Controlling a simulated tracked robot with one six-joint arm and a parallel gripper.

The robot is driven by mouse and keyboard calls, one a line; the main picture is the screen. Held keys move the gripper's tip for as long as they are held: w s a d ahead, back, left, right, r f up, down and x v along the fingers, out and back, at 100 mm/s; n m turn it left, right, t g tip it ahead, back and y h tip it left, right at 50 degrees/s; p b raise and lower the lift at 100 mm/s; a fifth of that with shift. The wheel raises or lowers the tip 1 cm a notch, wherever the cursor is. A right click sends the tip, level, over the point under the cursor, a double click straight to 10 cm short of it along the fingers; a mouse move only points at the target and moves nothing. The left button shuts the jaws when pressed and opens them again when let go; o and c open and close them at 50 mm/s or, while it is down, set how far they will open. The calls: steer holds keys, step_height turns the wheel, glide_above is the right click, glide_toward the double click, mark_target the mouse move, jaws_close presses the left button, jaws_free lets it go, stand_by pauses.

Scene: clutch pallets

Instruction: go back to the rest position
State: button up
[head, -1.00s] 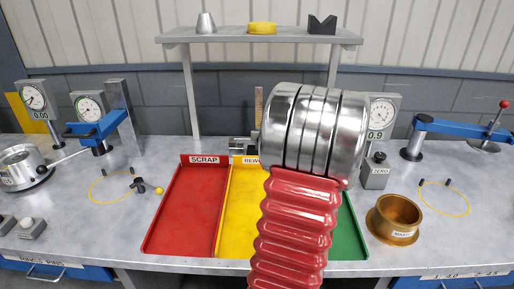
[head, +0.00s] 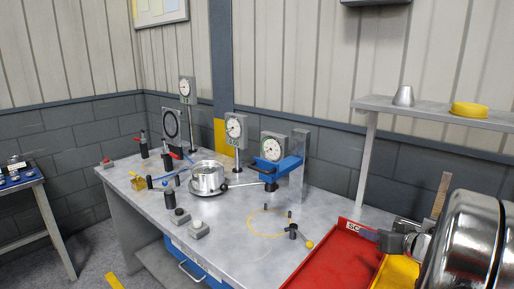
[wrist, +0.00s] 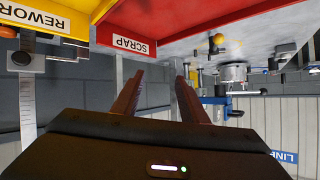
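My gripper (wrist: 159,68) shows in the wrist view with its two reddish-brown fingers apart and nothing visible between them. The wrist view is upside down, with the bench trays at the top. The fingers point toward the SCRAP label (wrist: 131,44) at the edge of the red tray (wrist: 185,18). In the head view a silver joint of my arm fills the lower right corner, and I cannot make out the fingers there.
The red tray (head: 335,262) and yellow tray (head: 397,274) lie near my arm. A shelf (head: 430,112) with a yellow ring (head: 469,109) stands behind. Dial gauges (head: 273,147), a blue clamp arm (head: 277,166) and a silver round housing (head: 207,178) crowd the bench.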

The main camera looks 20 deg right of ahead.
steer(key=w+a+r+n+g+y, duration=0.1)
steer(key=a+n+g+y, duration=0.15)
steer(key=a, duration=1.05)
steer(key=w+a+r+n+g+y, duration=0.1)
steer(key=w+a+y, duration=0.15)
steer(key=a, duration=1.15)
steer(key=s+a+n+g+h, duration=0.1)
steer(key=s+a+g+h, duration=0.1)
steer(key=s+a, duration=1.2)
steer(key=shift+s+a+g, duration=0.35)
steer(key=shift+s+g, duration=0.1)
steer(key=shift+s, duration=0.1)
